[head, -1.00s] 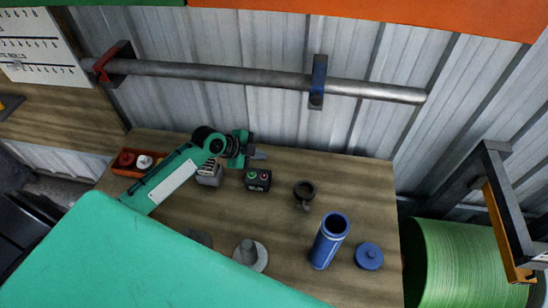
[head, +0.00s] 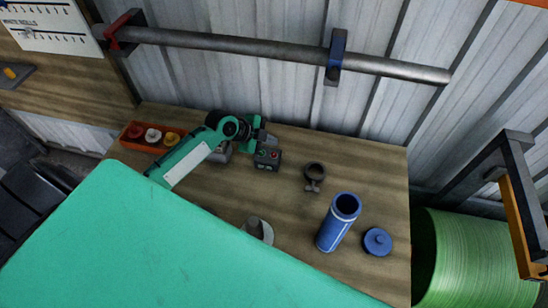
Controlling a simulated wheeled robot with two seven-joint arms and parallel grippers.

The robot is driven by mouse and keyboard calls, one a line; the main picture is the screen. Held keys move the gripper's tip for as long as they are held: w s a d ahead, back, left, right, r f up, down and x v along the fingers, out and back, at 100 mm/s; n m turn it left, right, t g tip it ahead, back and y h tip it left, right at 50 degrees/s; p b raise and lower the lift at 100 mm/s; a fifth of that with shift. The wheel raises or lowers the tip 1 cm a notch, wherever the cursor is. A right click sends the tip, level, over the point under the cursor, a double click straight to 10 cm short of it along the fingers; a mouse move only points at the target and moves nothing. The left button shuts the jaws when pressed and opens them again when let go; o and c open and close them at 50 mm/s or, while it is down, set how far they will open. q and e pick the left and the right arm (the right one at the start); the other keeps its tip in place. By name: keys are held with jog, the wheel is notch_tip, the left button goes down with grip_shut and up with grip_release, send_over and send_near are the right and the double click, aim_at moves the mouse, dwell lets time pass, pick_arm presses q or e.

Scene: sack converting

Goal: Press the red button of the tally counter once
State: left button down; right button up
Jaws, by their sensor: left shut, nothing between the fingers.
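The tally counter (head: 267,161) is a small dark box on the wooden table, below the wall. Its top shows a red button (head: 275,153) on the right and a green one to its left. My left gripper (head: 264,139) is shut and empty, just behind and above the counter. Part of the gripper overlaps the counter's back edge in the picture, and I cannot tell whether it touches. The red button shows clear of the fingers. My right gripper is not in view.
A grey object (head: 221,153) stands left of the counter, partly behind my arm. A red tray (head: 136,143) of round pieces is at left. A dark ring-shaped item (head: 315,176), blue cylinder (head: 336,228), blue lid (head: 377,241) and pale round-based object (head: 263,231) stand on the table.

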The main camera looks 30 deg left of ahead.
aim_at(274, 155)
pick_arm(q)
notch_tip(274, 155, down, 3)
jog(key=shift+f+b, duration=0.1)
jog(key=shift+b, duration=0.7)
jog(key=shift+f+b, duration=0.35)
jog(key=shift+f, duration=0.1)
dwell(0.9)
jog(key=shift+f+b, duration=0.35)
jog(key=shift+f+b, duration=0.35)
jog(key=shift+f, duration=0.1)
dwell(0.5)
dwell(0.4)
jog(key=shift+r+p, duration=0.6)
jog(key=shift+r, duration=0.25)
